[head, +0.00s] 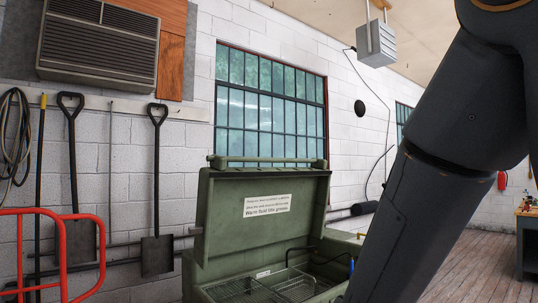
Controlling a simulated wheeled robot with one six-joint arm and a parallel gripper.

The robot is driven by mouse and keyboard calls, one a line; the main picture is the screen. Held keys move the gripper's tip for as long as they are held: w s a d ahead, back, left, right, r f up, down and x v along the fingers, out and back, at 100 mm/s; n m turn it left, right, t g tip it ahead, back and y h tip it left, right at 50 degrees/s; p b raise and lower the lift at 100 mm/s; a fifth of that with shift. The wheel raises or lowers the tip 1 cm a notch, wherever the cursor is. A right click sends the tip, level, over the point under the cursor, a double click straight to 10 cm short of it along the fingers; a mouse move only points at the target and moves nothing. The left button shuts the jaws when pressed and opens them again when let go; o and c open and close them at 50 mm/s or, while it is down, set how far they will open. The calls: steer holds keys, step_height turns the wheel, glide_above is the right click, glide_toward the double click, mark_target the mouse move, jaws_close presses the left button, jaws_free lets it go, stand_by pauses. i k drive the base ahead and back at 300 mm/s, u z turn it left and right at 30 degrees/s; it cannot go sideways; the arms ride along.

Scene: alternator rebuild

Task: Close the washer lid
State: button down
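The green parts washer (203,289) stands at the bottom middle of the head view, against the white block wall. Its lid (225,222) is raised and tilted back, with a white text label on its inner face and a green bar along its top edge. Wire baskets (295,287) and a dark bent tube show inside the open tub. My dark arm crosses the right side in front of the washer's right end. My gripper is out of the frame, so its state does not show.
A red tubular frame (62,258) stands at the lower left. Shovels (157,200) hang on the wall behind it. A workbench (527,240) is at the far right, with open plank floor (470,270) before it.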

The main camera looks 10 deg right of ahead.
mark_target(239, 208)
steer(key=z, duration=0.75)
steer(key=i, duration=1.7)
steer(key=u, duration=0.85)
